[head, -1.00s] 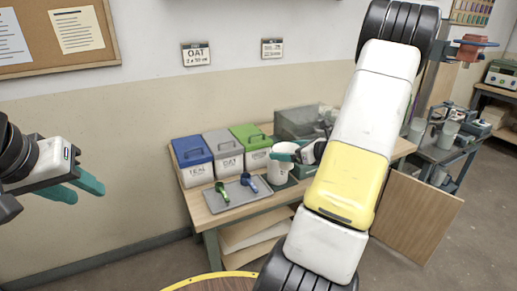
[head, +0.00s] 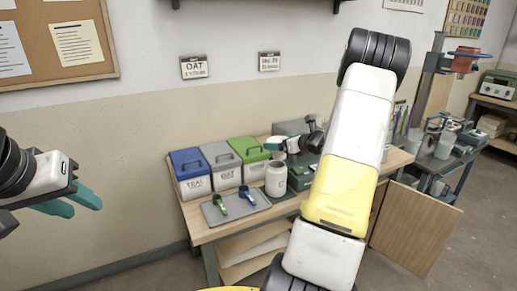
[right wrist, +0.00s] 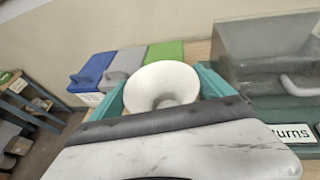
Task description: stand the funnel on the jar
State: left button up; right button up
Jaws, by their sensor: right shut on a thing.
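A white funnel (right wrist: 165,82) sits between the teal fingers of my right gripper (right wrist: 160,80), its wide mouth facing the right wrist camera. In the head view my right gripper (head: 281,146) is above a white jar (head: 276,180), which stands upright on the bench. The funnel is hard to make out there, and I cannot tell whether its spout touches the jar. The jar is hidden in the right wrist view. My left gripper (head: 75,202) is open and empty at the far left, away from the bench.
Blue-, grey- and green-lidded buckets (head: 191,174) line the bench's back left. A grey tray (head: 215,217) with a green scoop and a blue scoop lies in front. A box labelled "Returns" (right wrist: 290,130) is right of the gripper. My right arm covers the bench's right part.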

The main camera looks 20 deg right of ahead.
jog(key=shift+w+a, duration=0.2)
jog(key=shift+w, duration=0.4)
jog(key=shift+w+f, duration=0.15)
jog(key=shift+f, duration=1.65)
jog(key=shift+f, duration=0.1)
jog(key=o, duration=1.1)
